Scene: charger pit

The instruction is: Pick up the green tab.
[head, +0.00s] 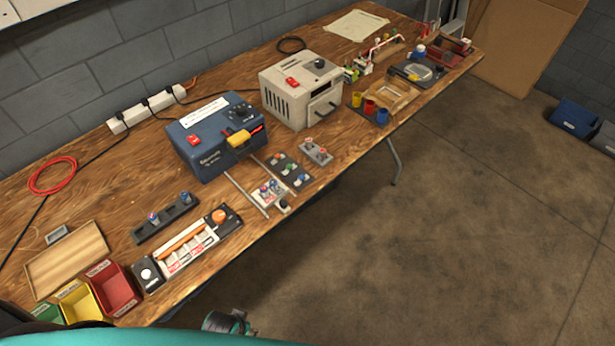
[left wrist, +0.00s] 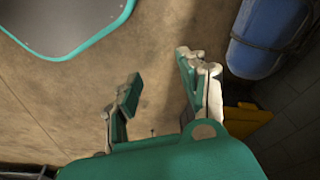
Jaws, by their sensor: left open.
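I cannot single out a green tab with certainty. Small green pieces (head: 350,74) stand beside the beige charger box in the head view, too small to tell their form. My left gripper (left wrist: 162,88) is open and empty in the left wrist view, its two fingers wide apart above bare concrete floor. No bench object is between its fingers.
The wooden bench (head: 120,200) runs along the block wall. It holds a blue charger (head: 200,155), a beige charger (head: 285,100), colored bins (head: 115,290) and several small racks. A blue cylinder (left wrist: 268,38) shows in the wrist view.

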